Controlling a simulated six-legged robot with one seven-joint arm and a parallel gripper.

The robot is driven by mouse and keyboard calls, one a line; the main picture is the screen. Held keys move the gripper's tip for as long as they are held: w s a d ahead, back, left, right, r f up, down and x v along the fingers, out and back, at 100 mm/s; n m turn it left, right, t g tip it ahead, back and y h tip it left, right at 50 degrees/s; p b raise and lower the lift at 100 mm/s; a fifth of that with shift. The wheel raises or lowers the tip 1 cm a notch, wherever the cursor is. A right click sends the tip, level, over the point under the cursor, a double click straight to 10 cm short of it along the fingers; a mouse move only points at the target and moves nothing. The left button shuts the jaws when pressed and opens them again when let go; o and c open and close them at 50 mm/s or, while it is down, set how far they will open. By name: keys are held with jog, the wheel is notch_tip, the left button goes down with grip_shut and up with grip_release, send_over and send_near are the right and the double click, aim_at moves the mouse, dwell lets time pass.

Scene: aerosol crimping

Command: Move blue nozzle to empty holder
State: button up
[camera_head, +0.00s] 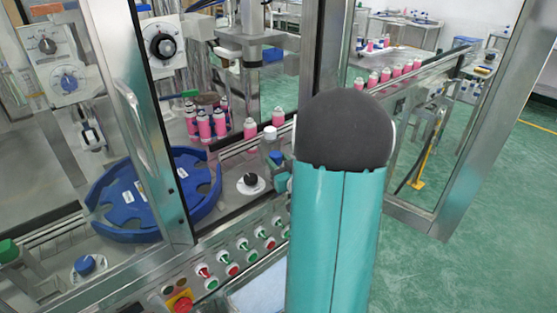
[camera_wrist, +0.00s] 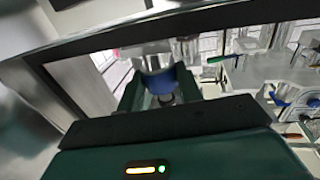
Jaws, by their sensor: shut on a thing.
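In the wrist view my gripper (camera_wrist: 160,95) is shut on the blue nozzle (camera_wrist: 160,80), which shows as a blue band between the two dark fingers. A clear, cylindrical part shows just above the blue band; I cannot tell whether it belongs to the nozzle. In the head view my teal arm with its dark round joint fills the right of centre, and my gripper is hidden. I cannot make out the empty holder for certain in either view.
A machine with glass panels and metal posts stands at the left. A blue ring-shaped tray (camera_head: 107,231) lies behind the door handle (camera_head: 150,150). Pink cans (camera_head: 204,127) stand inside. A button panel (camera_head: 235,255) runs along the front. Green floor (camera_head: 490,190) is clear at the right.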

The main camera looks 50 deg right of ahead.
jog(key=shift+f, duration=0.9)
jog(key=o, duration=1.1)
jog(key=shift+o, duration=0.2)
